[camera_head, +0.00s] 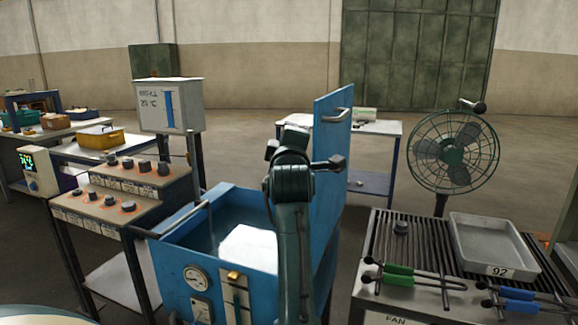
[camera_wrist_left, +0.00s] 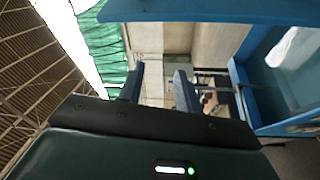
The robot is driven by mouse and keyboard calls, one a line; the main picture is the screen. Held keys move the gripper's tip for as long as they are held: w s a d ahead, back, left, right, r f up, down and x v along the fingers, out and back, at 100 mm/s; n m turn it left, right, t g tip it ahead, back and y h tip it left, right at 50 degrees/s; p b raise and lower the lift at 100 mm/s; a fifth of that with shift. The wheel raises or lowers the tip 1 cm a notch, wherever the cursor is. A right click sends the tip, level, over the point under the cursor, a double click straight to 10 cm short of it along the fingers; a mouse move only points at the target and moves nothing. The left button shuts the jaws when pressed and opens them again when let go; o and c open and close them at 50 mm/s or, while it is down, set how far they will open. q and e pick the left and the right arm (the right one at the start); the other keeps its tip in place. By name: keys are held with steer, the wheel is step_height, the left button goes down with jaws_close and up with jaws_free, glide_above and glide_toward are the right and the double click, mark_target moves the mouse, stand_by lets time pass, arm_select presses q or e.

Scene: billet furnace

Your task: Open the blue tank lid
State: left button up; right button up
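The blue tank (camera_head: 222,270) stands low at the centre of the head view, with dark liquid and a white block (camera_head: 248,247) inside. Its blue lid (camera_head: 331,190) stands upright along the tank's right side, with a grey handle (camera_head: 337,115) near the top. My left gripper (camera_head: 293,145) is above the tank, just left of the raised lid, its fingers mostly hidden in that view. In the left wrist view the two fingers (camera_wrist_left: 157,82) are apart with nothing between them. The lid (camera_wrist_left: 190,10) and tank (camera_wrist_left: 251,85) show beside them. My right gripper is not in view.
A knobbed control panel (camera_head: 120,190) and a grey display box (camera_head: 168,105) stand left of the tank. To the right, a slatted bench (camera_head: 420,240) bears a grey tray (camera_head: 495,245) and coloured-handled tongs. A fan (camera_head: 453,152) stands behind it. Open floor lies beyond.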

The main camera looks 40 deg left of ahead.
arm_select(q)
steer(key=b+v, duration=0.2)
steer(key=v, duration=0.9)
steer(key=shift+s+f, duration=0.25)
steer(key=shift+s, duration=0.05)
stand_by(0.4)
stand_by(0.7)
